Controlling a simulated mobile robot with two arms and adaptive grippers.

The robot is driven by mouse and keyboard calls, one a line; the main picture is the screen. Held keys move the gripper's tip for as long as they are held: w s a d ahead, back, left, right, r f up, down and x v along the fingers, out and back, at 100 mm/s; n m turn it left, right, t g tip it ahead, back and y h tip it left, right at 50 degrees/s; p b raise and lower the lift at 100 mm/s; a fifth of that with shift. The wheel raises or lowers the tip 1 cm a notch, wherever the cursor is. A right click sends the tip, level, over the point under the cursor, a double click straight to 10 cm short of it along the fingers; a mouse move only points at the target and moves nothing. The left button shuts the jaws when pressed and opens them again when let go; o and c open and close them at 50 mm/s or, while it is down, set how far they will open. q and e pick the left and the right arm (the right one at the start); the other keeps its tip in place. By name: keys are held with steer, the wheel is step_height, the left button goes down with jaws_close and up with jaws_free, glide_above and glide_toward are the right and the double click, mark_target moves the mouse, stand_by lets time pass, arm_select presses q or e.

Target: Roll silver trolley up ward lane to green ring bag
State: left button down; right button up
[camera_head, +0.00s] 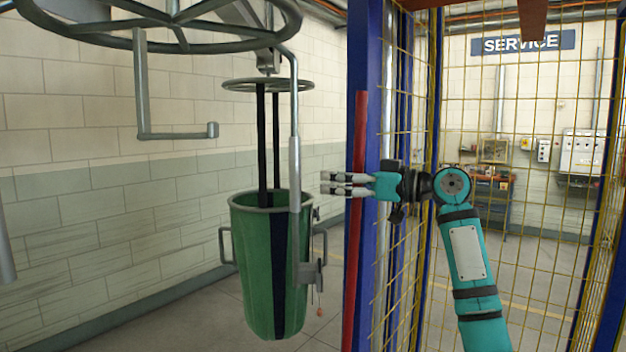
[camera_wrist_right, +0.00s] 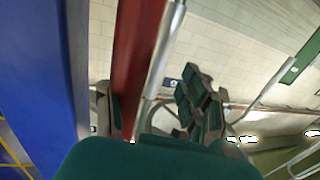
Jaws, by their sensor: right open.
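The green bag (camera_head: 255,265), with a dark stripe, hangs open-topped from a grey ring (camera_head: 268,85) by dark straps. A silver upright rod (camera_head: 294,150) runs down beside it to a bracket at its right side. I cannot tell for sure which metal part is the silver trolley; grey metalwork hangs above the ring. My left gripper is not in view.
A blue post (camera_head: 362,50) with a red bar (camera_head: 357,220) stands behind my right gripper. Yellow mesh fencing (camera_head: 520,120) fills the right side. A large grey wheel-like frame (camera_head: 160,40) with a hooked arm (camera_head: 142,90) hangs at upper left. Floor shows around the bag.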

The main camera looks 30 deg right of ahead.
steer(key=shift+v, duration=1.35)
